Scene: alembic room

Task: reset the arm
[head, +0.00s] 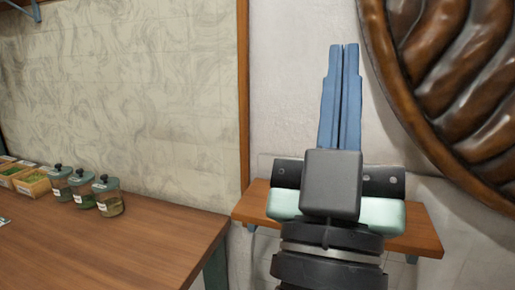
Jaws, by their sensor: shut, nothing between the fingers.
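My gripper (344,48) is in the right half of the head view, with its two long blue fingers pointing up. The fingers lie side by side and are shut, with nothing between them. It stands out in front of the pale wall, apart from the objects on the table. The black and pale green wrist below it hides part of a small wooden shelf (421,236).
A wooden table (120,252) fills the lower left. Several lidded jars (108,198) and wooden boxes (33,184) of green stuff stand along its back left. A large carved dark wood round piece (425,95) is at the upper right.

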